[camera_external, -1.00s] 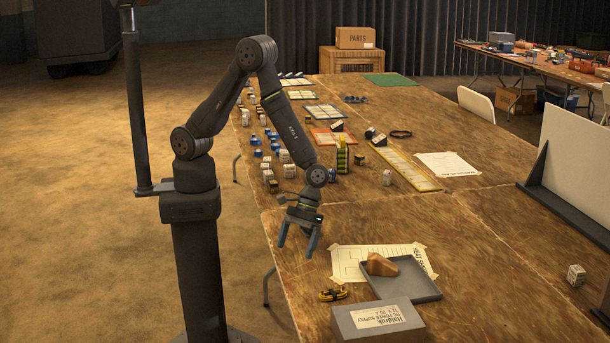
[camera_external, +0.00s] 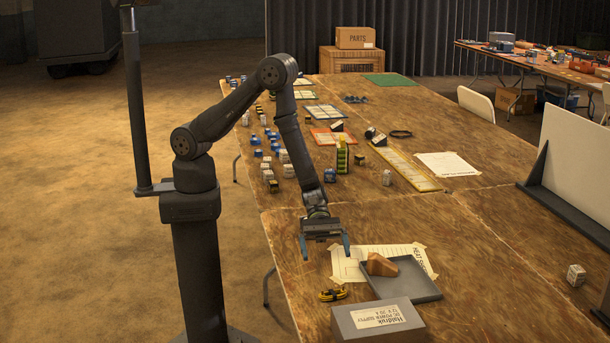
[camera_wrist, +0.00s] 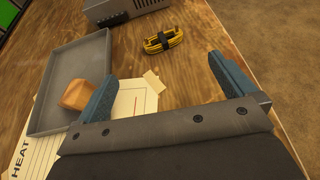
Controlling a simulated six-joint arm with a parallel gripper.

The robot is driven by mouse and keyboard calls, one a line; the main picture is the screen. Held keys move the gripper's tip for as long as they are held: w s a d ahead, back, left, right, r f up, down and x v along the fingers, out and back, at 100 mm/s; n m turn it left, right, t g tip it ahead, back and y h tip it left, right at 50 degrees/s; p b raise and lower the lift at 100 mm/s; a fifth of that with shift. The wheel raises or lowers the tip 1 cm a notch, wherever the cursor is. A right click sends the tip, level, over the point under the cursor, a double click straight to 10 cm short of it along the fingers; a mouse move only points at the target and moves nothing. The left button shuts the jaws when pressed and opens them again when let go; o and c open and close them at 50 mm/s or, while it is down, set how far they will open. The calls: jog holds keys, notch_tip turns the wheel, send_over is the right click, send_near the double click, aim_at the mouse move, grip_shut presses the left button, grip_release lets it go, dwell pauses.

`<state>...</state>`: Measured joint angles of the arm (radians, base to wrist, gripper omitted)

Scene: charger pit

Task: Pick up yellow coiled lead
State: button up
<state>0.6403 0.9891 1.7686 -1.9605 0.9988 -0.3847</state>
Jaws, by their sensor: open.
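The yellow coiled lead (camera_external: 333,295) lies on the wooden table near its left edge, beside the grey power supply box. It is bundled with a dark band around its middle. In the wrist view the lead (camera_wrist: 163,39) is beyond my fingertips, toward the top, between the box and the table edge. My gripper (camera_external: 326,252) is open and empty above the table, a little behind the lead in the external view. Its two blue fingers are spread wide in the wrist view (camera_wrist: 155,78). Nothing hides the lead.
The power supply box (camera_external: 378,321) stands right beside the lead. A grey tray (camera_external: 418,281) holding a brown block (camera_external: 381,265) sits to the right, partly on a taped paper sheet (camera_external: 347,262). The bare table edge is left of the lead.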

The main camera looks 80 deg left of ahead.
send_near(334, 294)
jog(key=x, duration=0.4)
jog(key=shift+d+r, duration=0.1)
jog(key=shift+d, duration=0.05)
jog(key=shift+r+x, duration=0.1)
jog(key=shift+x, duration=1.25)
jog(key=shift+r+x, duration=0.15)
jog(key=shift+x, duration=1.2)
jog(key=shift+d, duration=0.1)
jog(key=shift+c, duration=0.2)
jog(key=c, duration=1)
